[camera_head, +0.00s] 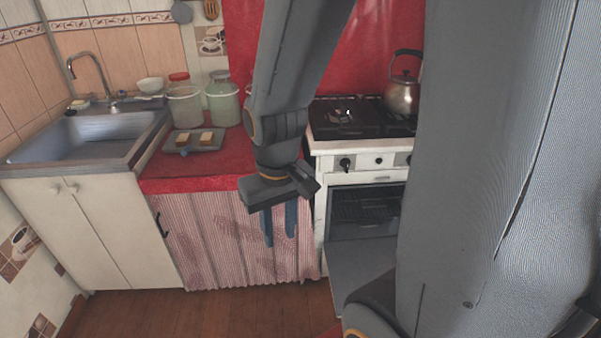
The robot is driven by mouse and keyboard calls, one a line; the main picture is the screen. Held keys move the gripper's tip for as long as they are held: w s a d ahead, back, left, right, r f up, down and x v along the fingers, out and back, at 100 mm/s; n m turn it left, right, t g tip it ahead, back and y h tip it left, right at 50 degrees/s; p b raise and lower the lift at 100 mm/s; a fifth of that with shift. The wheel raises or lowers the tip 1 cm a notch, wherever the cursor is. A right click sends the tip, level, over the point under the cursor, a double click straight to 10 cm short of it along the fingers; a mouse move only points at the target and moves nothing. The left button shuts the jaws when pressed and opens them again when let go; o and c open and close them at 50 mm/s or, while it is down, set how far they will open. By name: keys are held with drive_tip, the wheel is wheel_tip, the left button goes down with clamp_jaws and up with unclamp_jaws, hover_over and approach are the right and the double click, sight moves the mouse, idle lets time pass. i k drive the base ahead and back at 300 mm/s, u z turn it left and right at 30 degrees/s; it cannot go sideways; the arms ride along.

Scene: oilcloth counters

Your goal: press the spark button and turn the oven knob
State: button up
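The white stove (328,163) stands right of centre, partly hidden on its right by my own body. Its front panel has a dark knob (345,163) at the left and a small round dark button (378,161) right of it. Another dark control (408,160) is partly cut off by my body. I cannot tell which is the spark button or the oven knob. The oven door (362,262) is folded down, and a rack shows inside. My gripper (280,237) points down in front of the curtain, left of the stove. Its fingers are apart and empty, not touching the panel.
A kettle (402,96) stands on the black hob (352,128). The red counter (222,178) holds a tray (206,147) with small pale blocks, and two jars. A sink (85,138) is at the left. Open wooden floor (230,310) lies in front.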

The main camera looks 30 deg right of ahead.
sight(344, 163)
drive_tip(key=u, duration=0.45)
drive_tip(key=k, duration=0.55)
drive_tip(key=z, duration=1.25)
